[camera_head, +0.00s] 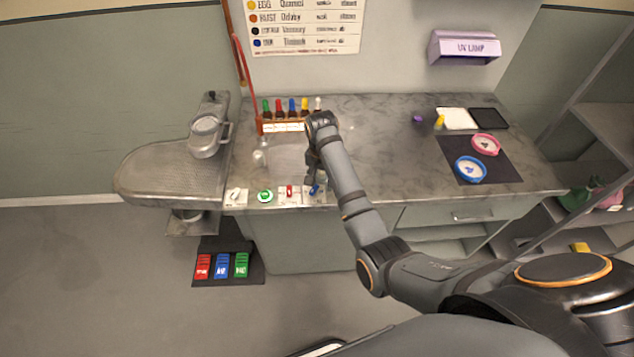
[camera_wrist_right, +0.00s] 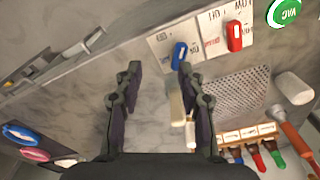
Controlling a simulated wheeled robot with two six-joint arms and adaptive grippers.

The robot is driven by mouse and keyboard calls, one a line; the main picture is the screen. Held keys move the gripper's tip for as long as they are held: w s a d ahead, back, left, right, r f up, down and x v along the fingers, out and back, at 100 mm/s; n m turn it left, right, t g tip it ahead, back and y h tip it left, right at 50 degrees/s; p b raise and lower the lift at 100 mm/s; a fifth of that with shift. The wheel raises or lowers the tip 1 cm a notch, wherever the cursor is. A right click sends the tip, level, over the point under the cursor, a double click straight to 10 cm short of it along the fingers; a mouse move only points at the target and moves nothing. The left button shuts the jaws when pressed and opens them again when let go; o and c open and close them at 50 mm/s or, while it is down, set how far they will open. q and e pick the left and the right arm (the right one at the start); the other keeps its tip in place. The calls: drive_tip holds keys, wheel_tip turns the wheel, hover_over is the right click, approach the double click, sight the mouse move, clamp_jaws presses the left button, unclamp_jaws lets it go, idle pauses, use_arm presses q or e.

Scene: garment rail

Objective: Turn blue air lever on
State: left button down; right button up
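The blue lever (camera_head: 314,190) sits on a white labelled plate at the table's front edge, right of a red lever (camera_head: 290,190). In the right wrist view the blue lever (camera_wrist_right: 179,55) stands just beyond the tip of the right-hand finger, off-centre from the gap. The red lever (camera_wrist_right: 234,36) is farther right. My right gripper (camera_wrist_right: 157,72) is open, with nothing between its fingers. In the head view my right gripper (camera_head: 314,170) hangs over the table just behind the blue lever, partly hidden by my wrist. I cannot tell whether a finger touches the lever. My left gripper is not in view.
A round green VAC button (camera_head: 265,196) lies left of the levers. A rack of several coloured bottles (camera_head: 284,127) stands behind the gripper. An ironing board (camera_head: 170,172) is at the left. A dark mat (camera_head: 500,160) with blue and pink round items lies at the right.

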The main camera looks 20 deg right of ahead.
sight(314, 188)
wheel_tip(314, 188, up, 5)
drive_tip(key=w+a+m, duration=0.1)
drive_tip(key=w, duration=0.2)
drive_tip(key=shift+g, duration=0.3)
drive_tip(key=f, duration=0.3)
drive_tip(key=f+p, duration=0.1)
drive_tip(key=f, duration=0.6)
drive_tip(key=shift+s+a+p, duration=0.15)
drive_tip(key=shift+a+p, duration=0.1)
drive_tip(key=shift+p, duration=0.15)
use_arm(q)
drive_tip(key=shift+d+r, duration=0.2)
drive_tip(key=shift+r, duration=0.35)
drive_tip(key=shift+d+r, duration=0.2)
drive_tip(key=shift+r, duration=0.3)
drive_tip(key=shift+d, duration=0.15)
use_arm(e)
clamp_jaws()
